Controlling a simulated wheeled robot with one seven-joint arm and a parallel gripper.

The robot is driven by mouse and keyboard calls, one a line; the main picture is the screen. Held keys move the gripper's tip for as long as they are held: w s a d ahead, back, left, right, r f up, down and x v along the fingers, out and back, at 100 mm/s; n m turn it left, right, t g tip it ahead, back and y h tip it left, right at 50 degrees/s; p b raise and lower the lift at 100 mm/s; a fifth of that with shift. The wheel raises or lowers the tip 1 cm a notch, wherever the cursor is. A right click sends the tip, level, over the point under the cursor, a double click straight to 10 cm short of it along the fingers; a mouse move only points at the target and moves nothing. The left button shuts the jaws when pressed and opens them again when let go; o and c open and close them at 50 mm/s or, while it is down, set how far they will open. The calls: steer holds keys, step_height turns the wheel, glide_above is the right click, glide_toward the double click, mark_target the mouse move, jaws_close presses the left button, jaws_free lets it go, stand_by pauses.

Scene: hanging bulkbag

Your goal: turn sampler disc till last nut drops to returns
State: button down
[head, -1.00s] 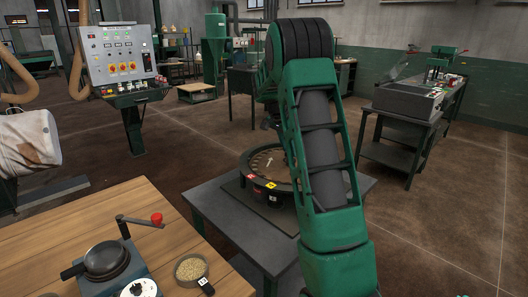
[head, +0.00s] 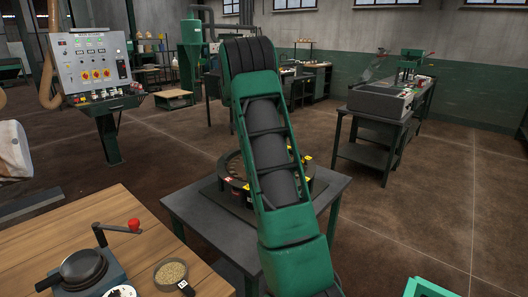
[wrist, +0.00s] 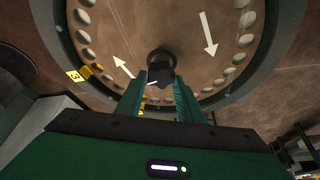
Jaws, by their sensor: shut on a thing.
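The sampler disc (wrist: 150,30) is a brown round plate with white arrows and a ring of holes near its edge, inside a dark round housing. In the head view the disc housing (head: 238,182) stands on a small grey table, largely hidden behind my arm. My gripper (wrist: 161,82) has its two green fingers on either side of the black centre knob (wrist: 161,61), shut on it. A yellow tag marked 3 (wrist: 74,76) is on the rim. I cannot make out any nut in the holes, and the returns outlet is not identifiable.
A grey machine table (head: 372,150) is at right. Open floor lies between.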

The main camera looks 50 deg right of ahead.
steer(key=shift+w+a+r, duration=0.15)
steer(key=shift+w+a, duration=0.1)
steer(key=shift+w, duration=0.25)
steer(key=c, duration=1.3)
jaws_free()
steer(key=shift+o, duration=0.5)
steer(key=shift+s, duration=0.2)
steer(key=v, duration=1)
steer(key=shift+r, duration=0.3)
steer(key=shift+a, duration=0.1)
